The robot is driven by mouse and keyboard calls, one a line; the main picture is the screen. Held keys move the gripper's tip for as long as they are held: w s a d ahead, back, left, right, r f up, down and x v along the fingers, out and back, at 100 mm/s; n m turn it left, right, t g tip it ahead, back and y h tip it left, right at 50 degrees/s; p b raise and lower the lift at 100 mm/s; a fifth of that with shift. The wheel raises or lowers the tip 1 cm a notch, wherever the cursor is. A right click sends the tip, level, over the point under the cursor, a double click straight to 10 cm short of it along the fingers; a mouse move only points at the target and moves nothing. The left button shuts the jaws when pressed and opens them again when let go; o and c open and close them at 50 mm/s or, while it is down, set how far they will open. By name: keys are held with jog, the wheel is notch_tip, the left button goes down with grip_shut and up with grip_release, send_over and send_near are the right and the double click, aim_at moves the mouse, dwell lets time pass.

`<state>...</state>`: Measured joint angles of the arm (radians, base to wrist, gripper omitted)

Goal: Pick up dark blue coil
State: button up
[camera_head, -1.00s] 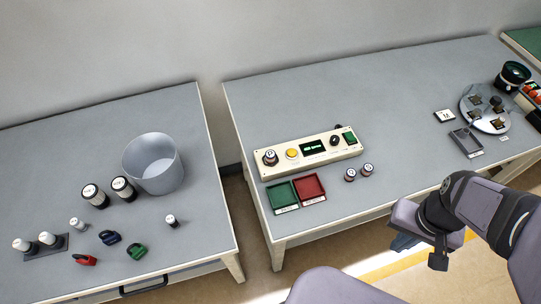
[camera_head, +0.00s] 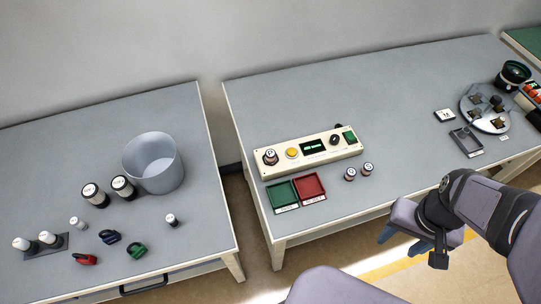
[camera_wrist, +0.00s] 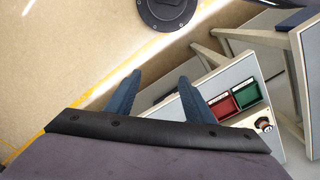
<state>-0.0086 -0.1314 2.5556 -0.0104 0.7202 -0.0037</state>
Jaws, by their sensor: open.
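The dark blue coil (camera_head: 109,237) lies on the left table, between a red coil (camera_head: 85,258) and a green coil (camera_head: 137,250). My gripper (camera_head: 402,243) is far to the right of it, in front of the right table and beyond its front edge. In the wrist view my gripper (camera_wrist: 160,84) shows two blue fingers spread apart with nothing between them. The dark blue coil cannot be made out in the wrist view.
A grey bin (camera_head: 153,163) and several black-and-white cylinders stand on the left table (camera_head: 60,150). The right table (camera_head: 400,90) holds a control panel (camera_head: 308,152), a green tray (camera_head: 282,195) and a red tray (camera_head: 309,187). A gap separates the tables.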

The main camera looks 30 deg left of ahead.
jog(key=w+a+f+n+t+h+b, duration=0.55)
jog(key=w+a+n, duration=0.65)
jog(key=n, duration=0.8)
jog(key=n+t+y+b, duration=0.4)
jog(key=n+t+y, duration=0.25)
jog(key=n, duration=0.95)
send_near(269, 155)
jog(key=shift+h, duration=0.5)
jog(key=shift+x, duration=2.2)
jog(key=shift+a+p+x, duration=0.15)
jog(key=shift+p+x, duration=0.2)
jog(key=shift+x, duration=0.8)
jog(key=shift+a+p+x, duration=0.1)
jog(key=shift+p+x, duration=0.2)
jog(key=shift+x, duration=0.8)
jog(key=c, duration=1.1)
grip_shut()
